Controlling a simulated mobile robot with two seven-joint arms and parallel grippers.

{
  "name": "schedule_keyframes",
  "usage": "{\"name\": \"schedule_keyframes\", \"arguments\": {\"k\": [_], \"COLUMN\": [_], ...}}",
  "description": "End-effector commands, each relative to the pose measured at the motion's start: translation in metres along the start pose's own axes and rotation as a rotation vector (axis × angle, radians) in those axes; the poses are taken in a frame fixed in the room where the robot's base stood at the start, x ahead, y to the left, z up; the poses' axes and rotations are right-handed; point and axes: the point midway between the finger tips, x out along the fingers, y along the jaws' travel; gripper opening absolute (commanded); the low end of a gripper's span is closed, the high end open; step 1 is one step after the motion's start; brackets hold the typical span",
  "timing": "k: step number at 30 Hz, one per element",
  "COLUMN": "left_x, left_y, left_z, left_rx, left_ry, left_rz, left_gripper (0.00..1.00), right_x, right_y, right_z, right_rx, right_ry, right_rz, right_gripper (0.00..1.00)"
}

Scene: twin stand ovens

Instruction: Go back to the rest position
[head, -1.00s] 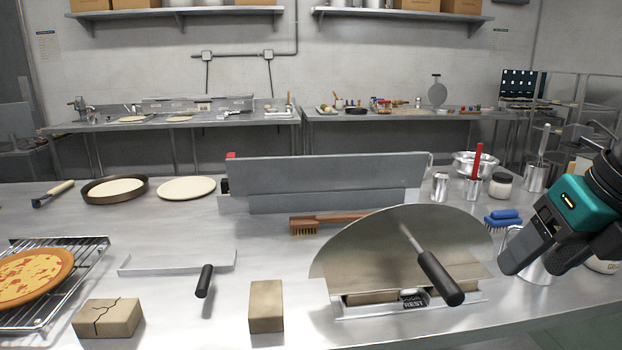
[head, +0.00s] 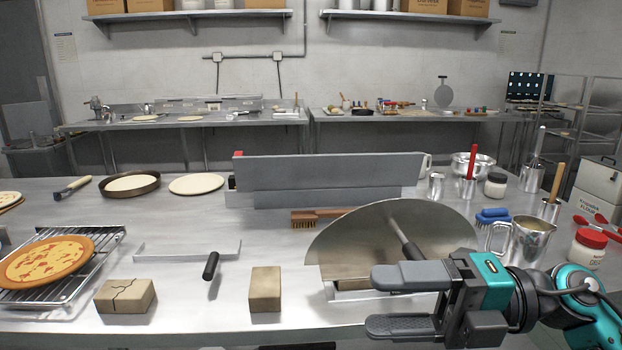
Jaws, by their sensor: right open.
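My right gripper (head: 405,302) is at the lower right in the head view. Its two fingers are apart, pointing left, with nothing between them. It is in front of the large round-bladed steel tool (head: 375,240), which leans on its rest, and it hides part of that tool's handle and the rest. I cannot tell whether the gripper touches them. My left gripper is not in view.
The steel table (head: 205,300) holds a pizza (head: 45,262) on a wire rack, a cracked brick (head: 125,295), a plain brick (head: 265,288) and a black-handled tool (head: 211,266). A metal pitcher (head: 530,240) and a red-lidded jar (head: 587,249) stand near my right arm.

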Motion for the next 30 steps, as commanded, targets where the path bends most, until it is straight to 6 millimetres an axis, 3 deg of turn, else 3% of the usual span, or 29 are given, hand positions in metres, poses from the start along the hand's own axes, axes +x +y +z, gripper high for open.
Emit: {"name": "schedule_keyframes", "arguments": {"k": [1,5,8,11,15,18,21,25,30], "left_x": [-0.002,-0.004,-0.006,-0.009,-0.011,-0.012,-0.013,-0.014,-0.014], "left_y": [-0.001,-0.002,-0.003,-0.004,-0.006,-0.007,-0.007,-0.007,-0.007], "left_z": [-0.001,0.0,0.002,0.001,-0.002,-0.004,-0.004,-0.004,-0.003], "left_rx": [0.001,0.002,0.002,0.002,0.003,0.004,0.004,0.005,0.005], "left_ry": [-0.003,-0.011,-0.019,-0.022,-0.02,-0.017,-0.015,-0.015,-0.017], "left_rz": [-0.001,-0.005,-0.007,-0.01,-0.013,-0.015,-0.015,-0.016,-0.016], "left_gripper": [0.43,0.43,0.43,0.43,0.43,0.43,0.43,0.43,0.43], "right_x": [0.004,-0.008,-0.029,-0.053,-0.078,-0.086,-0.087,-0.086,-0.084], "right_y": [0.001,-0.014,-0.052,-0.114,-0.213,-0.271,-0.311,-0.339,-0.347], "right_z": [0.006,0.035,0.054,0.058,0.028,-0.01,-0.048,-0.081,-0.093], "right_rx": [0.097,0.347,0.572,0.825,1.178,1.391,1.556,1.688,1.734], "right_ry": [-0.067,-0.305,-0.537,-0.793,-1.123,-1.297,-1.414,-1.499,-1.524], "right_rz": [0.142,0.439,0.602,0.699,0.72,0.684,0.636,0.585,0.568], "right_gripper": [0.67,0.67,0.67,0.67,0.67,0.67,0.67,0.67,0.67]}}
